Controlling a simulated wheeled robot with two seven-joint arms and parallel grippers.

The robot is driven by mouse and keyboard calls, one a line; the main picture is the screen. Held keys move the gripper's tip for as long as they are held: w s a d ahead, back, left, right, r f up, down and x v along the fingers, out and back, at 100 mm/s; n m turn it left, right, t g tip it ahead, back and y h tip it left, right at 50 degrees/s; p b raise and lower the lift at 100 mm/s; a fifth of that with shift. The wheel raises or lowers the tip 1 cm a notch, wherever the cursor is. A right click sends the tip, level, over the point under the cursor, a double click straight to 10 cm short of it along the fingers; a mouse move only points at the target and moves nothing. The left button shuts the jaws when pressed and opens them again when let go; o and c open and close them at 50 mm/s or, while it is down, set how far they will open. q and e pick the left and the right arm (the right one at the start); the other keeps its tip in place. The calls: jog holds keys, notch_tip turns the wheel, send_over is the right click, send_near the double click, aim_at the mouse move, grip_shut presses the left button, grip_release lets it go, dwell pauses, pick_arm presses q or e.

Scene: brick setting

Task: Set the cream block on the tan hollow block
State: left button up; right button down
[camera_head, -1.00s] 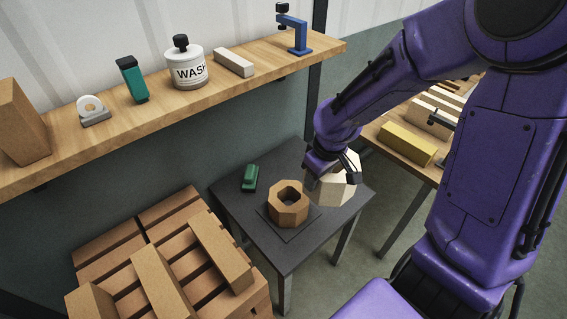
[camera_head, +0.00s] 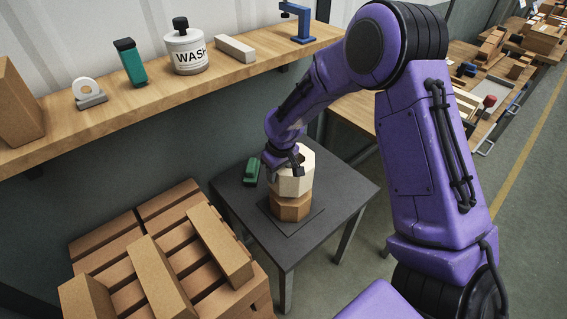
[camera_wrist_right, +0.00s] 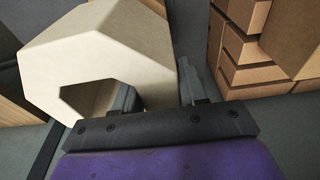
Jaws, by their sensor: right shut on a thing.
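The cream block (camera_head: 294,186) is a hollow, faceted block. In the head view it is directly over the tan hollow block (camera_head: 291,211) and hides its top and opening. I cannot tell whether the two touch or a small gap remains. My right gripper (camera_head: 287,170) is shut on the cream block's wall. The cream block (camera_wrist_right: 95,60) fills the left of the right wrist view, and one finger of my right gripper (camera_wrist_right: 160,85) reaches into its opening. The tan block stands on a dark square plate (camera_head: 312,222) on the grey table. My left gripper is not in view.
A green object (camera_head: 251,172) lies on the grey table (camera_head: 345,190), just left of the blocks. Pallets with brown bricks (camera_head: 150,280) stand at the lower left. A wooden shelf (camera_head: 110,112) with a bottle (camera_head: 186,52) and other items runs above. The table's right side is clear.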

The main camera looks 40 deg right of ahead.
jog(key=shift+w+f, duration=0.1)
jog(key=shift+f, duration=0.85)
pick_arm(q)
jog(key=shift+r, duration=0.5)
pick_arm(e)
jog(key=shift+f, duration=0.15)
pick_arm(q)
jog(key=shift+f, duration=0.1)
pick_arm(e)
jog(key=shift+f, duration=0.45)
jog(key=c, duration=0.6)
grip_release()
jog(key=shift+s, duration=0.2)
